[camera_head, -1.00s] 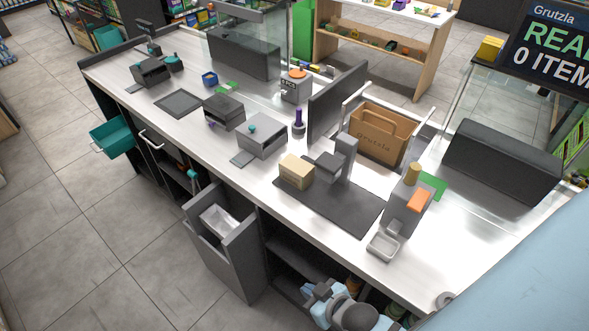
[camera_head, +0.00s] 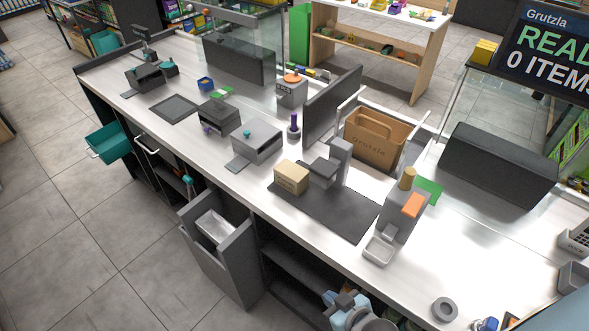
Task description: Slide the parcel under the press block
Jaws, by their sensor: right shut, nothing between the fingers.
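The parcel (camera_head: 291,177) is a small tan box on the left end of a dark mat (camera_head: 345,222) on the counter. The press is a grey stand (camera_head: 341,160) at the mat's back edge, with a dark grey press block (camera_head: 322,171) reaching out just right of the parcel. The parcel is beside the block, not under it; I cannot tell whether they touch. My right gripper (camera_head: 343,303) is at the bottom edge, in front of and below the counter, shut and empty, well away from the parcel. My left gripper is out of view.
A grey dispenser (camera_head: 402,214) with a small tray stands right of the mat. A brown paper bag (camera_head: 374,138) stands behind the press. A grey machine (camera_head: 257,140) is left of the parcel. An open grey bin drawer (camera_head: 235,255) juts out in front. The mat's front part is clear.

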